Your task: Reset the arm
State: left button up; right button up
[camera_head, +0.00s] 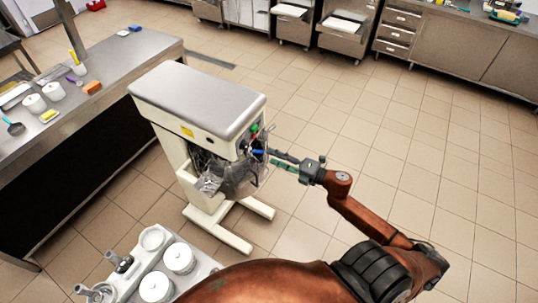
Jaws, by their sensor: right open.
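My right arm (374,220) comes in from the lower right and bends back toward the batch freezer. My right gripper (282,163) is open and points left, with its fingertips close to the front of the machine. I cannot tell whether they touch it. My left gripper does not show.
A steel counter (130,52) at the left holds white cups (34,103), a sponge and small tools. A tray (207,265) with white lidded tubs (180,258) is at the bottom left. Steel cabinets (440,45) line the back. The tiled floor (400,120) to the right is clear.

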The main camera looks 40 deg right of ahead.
dwell(0.5)
jog(key=s+d+f+m+g+h+b, duration=0.15)
jog(key=d+f+m, duration=0.25)
jog(key=f, duration=0.7)
jog(key=s+d+f+m+g+h+b, duration=0.1)
jog(key=s+d+f+m+h, duration=0.25)
jog(key=f, duration=0.75)
jog(key=s+d+f+m+g+h+b, duration=0.1)
jog(key=d+f+m+h+b, duration=0.2)
jog(key=f, duration=0.8)
jog(key=s+a+f+m+g+b, duration=0.1)
jog(key=s+f+m+g, duration=0.15)
jog(key=s+f, duration=0.6)
jog(key=s+a+f+m+g, duration=0.1)
jog(key=s+f+m, duration=0.3)
jog(key=f, duration=0.9)
jog(key=s+a+f+m+g+b, duration=0.1)
jog(key=s+a+f+m+g, duration=0.1)
jog(key=s+a+f, duration=0.3)
jog(key=s+a+f+m+g+y+b, duration=0.1)
jog(key=s+a+f, duration=0.5)
jog(key=s, duration=0.8)
jog(key=s+a+f+m+g+b, duration=0.2)
jog(key=s+a+f, duration=0.4)
jog(key=s+f, duration=0.3)
jog(key=f+m+g, duration=0.1)
jog(key=g, duration=0.1)
jog(key=shift+s+f+g, duration=0.25)
jog(key=shift+f+g, duration=0.1)
jog(key=shift+g, duration=0.05)
